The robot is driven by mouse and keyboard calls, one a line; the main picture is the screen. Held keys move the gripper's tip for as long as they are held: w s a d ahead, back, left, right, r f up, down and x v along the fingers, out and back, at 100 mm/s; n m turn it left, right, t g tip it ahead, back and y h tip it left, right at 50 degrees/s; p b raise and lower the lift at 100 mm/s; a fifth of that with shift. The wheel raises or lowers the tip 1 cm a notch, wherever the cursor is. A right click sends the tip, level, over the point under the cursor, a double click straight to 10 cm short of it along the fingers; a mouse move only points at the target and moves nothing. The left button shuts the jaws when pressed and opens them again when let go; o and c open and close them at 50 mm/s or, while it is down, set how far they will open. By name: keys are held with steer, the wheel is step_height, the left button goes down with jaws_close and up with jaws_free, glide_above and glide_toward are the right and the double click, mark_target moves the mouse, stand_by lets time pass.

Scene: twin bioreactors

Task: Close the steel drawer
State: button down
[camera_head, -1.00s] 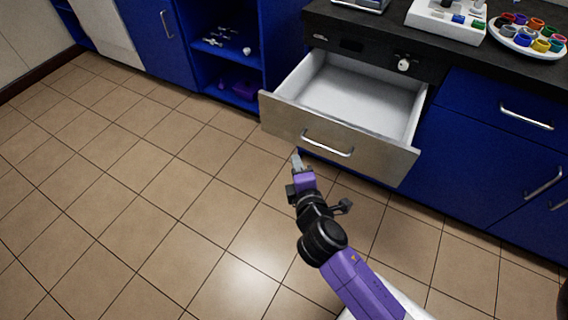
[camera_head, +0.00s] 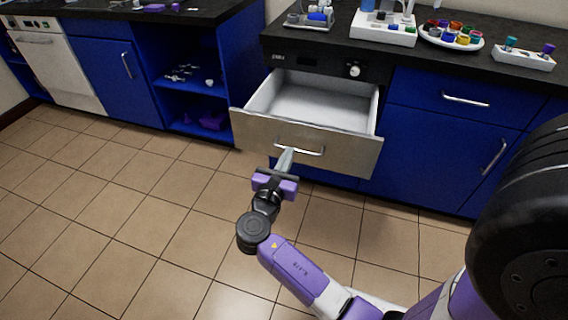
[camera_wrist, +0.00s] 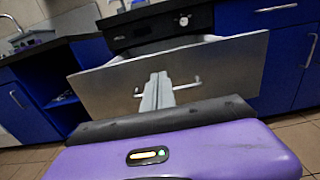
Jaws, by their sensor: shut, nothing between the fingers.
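The steel drawer (camera_head: 345,146) stands pulled out from the black-topped counter, and its white inside looks empty. Its front also fills the middle of the wrist view (camera_wrist: 225,66). A bar handle (camera_head: 299,148) runs across the front. My gripper (camera_head: 286,153) is shut and empty, its fingertips close to the drawer front near the left end of the handle. In the wrist view the fingers (camera_wrist: 158,80) overlap the front between the two visible ends of the handle. I cannot tell whether they touch it.
Blue cabinets (camera_head: 440,150) with bar handles stand to the right. An open blue shelf (camera_head: 195,100) with small items is to the left. A white plate of coloured caps (camera_head: 452,36) and a white rack (camera_head: 524,58) sit on the counter. Tiled floor (camera_head: 120,210) is clear.

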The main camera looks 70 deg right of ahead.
mark_target(300, 128)
steer(key=d, duration=0.3)
steer(key=d+b, duration=0.1)
steer(key=d, duration=0.5)
steer(key=shift+w+b, duration=0.35)
steer(key=shift+d, duration=0.15)
steer(key=shift+d, duration=0.25)
steer(key=w+d+b, duration=0.2)
steer(key=d+b, duration=0.5)
steer(key=d, duration=2.3)
steer(key=shift+w+d+r, duration=0.15)
steer(key=shift+w+r, duration=0.05)
steer(key=shift+d, duration=0.1)
steer(key=shift+s, duration=0.1)
